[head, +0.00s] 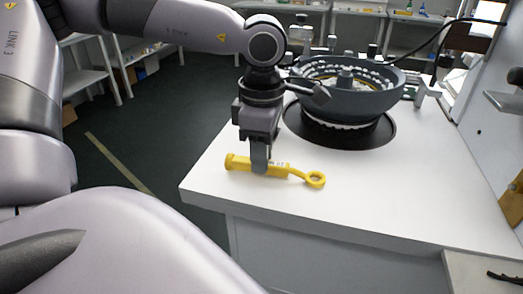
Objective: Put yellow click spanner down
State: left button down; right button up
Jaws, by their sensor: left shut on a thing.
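The yellow click spanner (299,174) is at the front left part of the white table top (385,195). It lies roughly level, with its thick end to the left and its ring end to the right. My left gripper (260,166) points down from above and is shut on the spanner's body. Its fingers cover part of the body. I cannot tell whether the spanner touches the table or hangs just above it. My right gripper is not in view.
A dark grey round bowl-shaped machine (347,97) stands on a black disc behind the spanner. The table top is bare to the right and front of the spanner. Shelves (92,77) stand behind, and a light panel (482,110) borders the table on the right.

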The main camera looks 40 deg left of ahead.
pick_arm(q)
jog(key=shift+r, duration=0.1)
dwell(0.7)
jog(key=c, duration=0.9)
grip_release()
jog(key=shift+r, duration=3.55)
